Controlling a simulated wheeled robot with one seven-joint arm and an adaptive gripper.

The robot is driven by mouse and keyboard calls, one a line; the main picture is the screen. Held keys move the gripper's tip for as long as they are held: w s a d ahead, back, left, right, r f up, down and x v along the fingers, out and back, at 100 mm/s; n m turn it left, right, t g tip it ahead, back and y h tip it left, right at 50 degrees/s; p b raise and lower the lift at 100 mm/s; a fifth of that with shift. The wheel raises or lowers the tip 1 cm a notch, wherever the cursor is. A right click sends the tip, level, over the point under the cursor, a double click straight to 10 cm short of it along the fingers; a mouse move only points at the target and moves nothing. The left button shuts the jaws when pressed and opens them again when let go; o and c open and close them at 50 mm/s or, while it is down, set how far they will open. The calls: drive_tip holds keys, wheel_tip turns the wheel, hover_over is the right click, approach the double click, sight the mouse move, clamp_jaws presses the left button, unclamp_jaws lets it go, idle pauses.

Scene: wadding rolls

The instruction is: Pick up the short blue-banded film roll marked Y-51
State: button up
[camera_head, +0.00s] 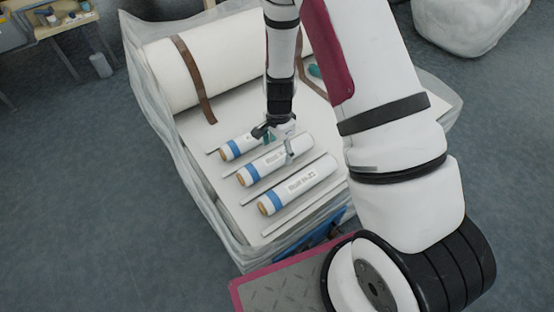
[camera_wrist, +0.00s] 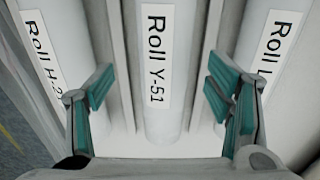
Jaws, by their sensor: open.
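The roll marked Y-51 (camera_wrist: 153,110) is a white cylinder with a black-lettered label, in the middle of the wrist view. In the head view the middle roll (camera_head: 262,167) has a blue band near its left end and a brown core. My gripper (camera_head: 279,143) is over this roll's right part. In the wrist view my gripper (camera_wrist: 160,88) is open, with one teal-padded finger on each side of the Y-51 roll and visible gaps between pads and roll. Nothing is held.
A roll marked H (camera_wrist: 38,60), its number partly hidden, lies left; another roll (camera_wrist: 270,50) with a cut-off label lies right. Thin strips separate them. Behind is a big white roll (camera_head: 200,65) with a brown strap.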

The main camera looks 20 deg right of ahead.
sight(277, 152)
drive_tip(key=shift+w+a+f+b, duration=0.15)
drive_tip(key=shift+f+b, duration=0.5)
drive_tip(key=shift+f, duration=0.7)
drive_tip(key=shift+w+f+b, duration=0.1)
drive_tip(key=shift+f+b, duration=0.5)
drive_tip(key=shift+f, duration=0.7)
drive_tip(key=shift+r, duration=0.1)
drive_tip(key=c, duration=1.7)
